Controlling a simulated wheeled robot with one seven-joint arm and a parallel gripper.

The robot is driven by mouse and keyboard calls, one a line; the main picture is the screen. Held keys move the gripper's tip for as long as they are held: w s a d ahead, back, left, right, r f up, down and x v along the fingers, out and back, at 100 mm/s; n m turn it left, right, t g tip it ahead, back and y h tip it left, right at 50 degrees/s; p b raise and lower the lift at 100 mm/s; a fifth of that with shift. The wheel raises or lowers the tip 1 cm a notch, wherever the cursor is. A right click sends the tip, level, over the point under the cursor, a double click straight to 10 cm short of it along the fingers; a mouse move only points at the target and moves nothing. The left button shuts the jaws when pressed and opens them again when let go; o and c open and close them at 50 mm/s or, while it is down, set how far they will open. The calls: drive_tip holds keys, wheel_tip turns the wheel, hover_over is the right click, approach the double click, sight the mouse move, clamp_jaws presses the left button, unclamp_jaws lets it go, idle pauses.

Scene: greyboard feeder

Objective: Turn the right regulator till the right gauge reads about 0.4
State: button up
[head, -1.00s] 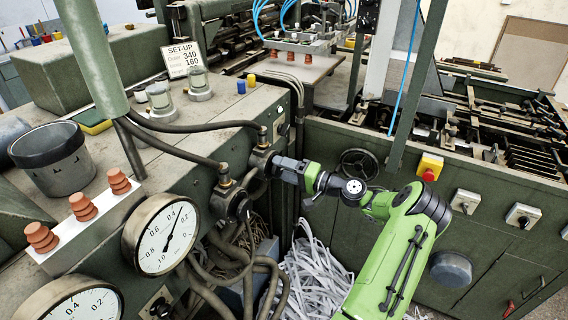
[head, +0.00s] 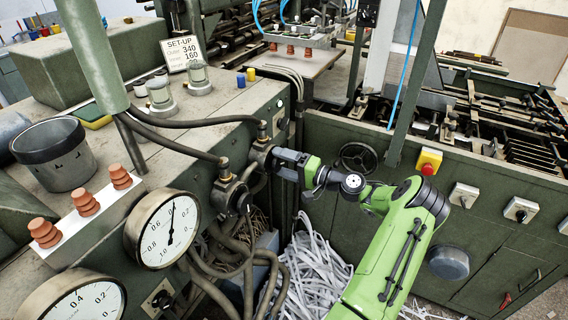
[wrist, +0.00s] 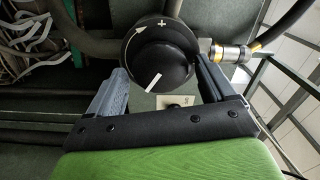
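The right regulator (head: 262,153) sits on the green machine's side face, and my gripper (head: 280,162) reaches it from the right. In the wrist view its black knob (wrist: 160,50), with a white pointer line, a plus sign and an arrow, lies between the two fingers of my gripper (wrist: 160,72). In the head view the knob is mostly hidden by the gripper. The right gauge (head: 162,230) has its needle almost straight up, at about 0.4; the needle partly covers that number.
The left regulator (head: 229,196) is just beside, lower left. The left gauge (head: 75,300) is cut off by the picture's lower edge. Hoses (head: 236,250) hang below the regulators, near shredded paper strips (head: 312,270). A green cabinet (head: 400,225) stands to the right.

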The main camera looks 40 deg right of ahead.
drive_tip(key=v, duration=1.5)
drive_tip(key=shift+s, duration=0.4)
drive_tip(key=shift+d, duration=0.1)
